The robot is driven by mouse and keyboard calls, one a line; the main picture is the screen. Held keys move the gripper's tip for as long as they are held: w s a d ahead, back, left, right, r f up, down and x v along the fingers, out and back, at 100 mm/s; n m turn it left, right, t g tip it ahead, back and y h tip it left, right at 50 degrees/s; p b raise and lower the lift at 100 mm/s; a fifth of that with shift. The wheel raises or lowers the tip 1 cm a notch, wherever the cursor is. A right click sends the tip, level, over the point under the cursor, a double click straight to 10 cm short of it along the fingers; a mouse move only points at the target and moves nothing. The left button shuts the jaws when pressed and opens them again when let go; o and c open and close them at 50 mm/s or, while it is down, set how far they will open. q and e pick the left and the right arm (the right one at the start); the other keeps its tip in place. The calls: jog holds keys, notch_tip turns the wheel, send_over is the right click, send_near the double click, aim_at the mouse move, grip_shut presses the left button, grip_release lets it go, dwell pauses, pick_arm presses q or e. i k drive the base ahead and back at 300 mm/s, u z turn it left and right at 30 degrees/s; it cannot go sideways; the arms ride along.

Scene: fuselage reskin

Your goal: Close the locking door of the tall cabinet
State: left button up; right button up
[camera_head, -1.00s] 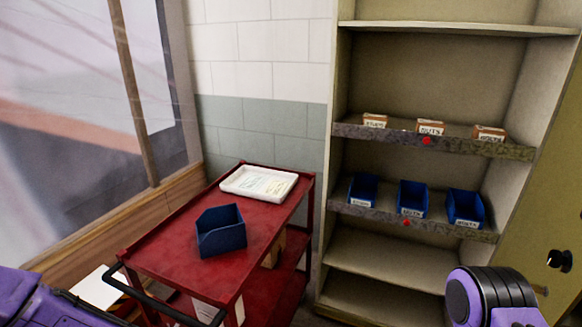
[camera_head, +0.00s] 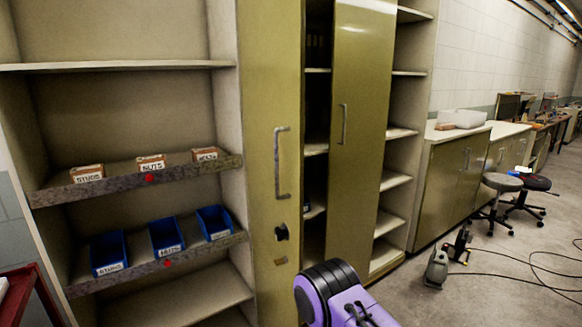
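The tall cabinet (camera_head: 125,66) has its left section standing open, with shelves in view. A narrow olive-yellow door panel (camera_head: 270,75) with a long metal handle (camera_head: 282,162) and a black lock knob (camera_head: 282,232) stands upright at the right side of these shelves. It does not cover them. Right of it is a dark gap, then a second olive door (camera_head: 360,130) with its own handle, with more open shelves beyond. A purple and black link of my arm is at the bottom centre. No gripper fingers show in this view.
Labelled boxes (camera_head: 151,163) and blue bins (camera_head: 166,236) sit on the shelves. A red cart (camera_head: 20,295) shows at the lower left. To the right are low cabinets (camera_head: 450,180), stools (camera_head: 500,184), a small grey device (camera_head: 437,268) and cables on open floor.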

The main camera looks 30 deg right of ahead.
aim_at(272, 33)
jog(key=z, duration=0.35)
jog(key=i, duration=0.65)
jog(key=z, duration=0.25)
